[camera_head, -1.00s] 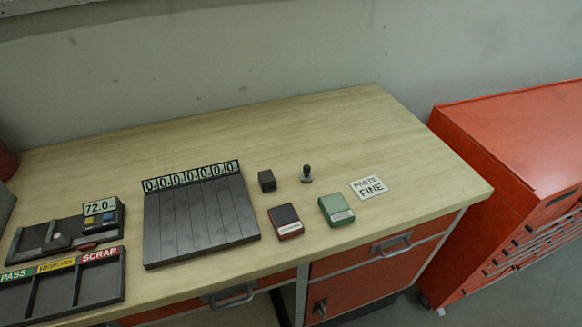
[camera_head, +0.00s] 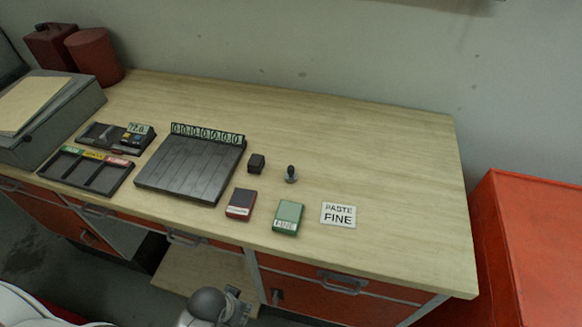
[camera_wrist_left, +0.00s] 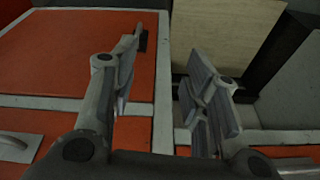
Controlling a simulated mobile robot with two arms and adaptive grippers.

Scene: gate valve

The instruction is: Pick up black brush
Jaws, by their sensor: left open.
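A small dark upright piece with a rounded knob on a round base (camera_head: 291,174) stands on the workbench; it may be the black brush, but it is too small to be sure. My left gripper (camera_head: 238,297) is at the bottom of the head view, in front of the bench and below its top, well away from that piece. In the left wrist view its two fingers (camera_wrist_left: 160,85) are apart with nothing between them, facing orange cabinet fronts. My right gripper is not in view.
Around the piece on the bench (camera_head: 350,130) are a black block (camera_head: 256,163), a red box (camera_head: 241,204), a green box (camera_head: 288,217) and a "PASTE FINE" card (camera_head: 338,214). A slatted dark tray (camera_head: 190,168) lies left.

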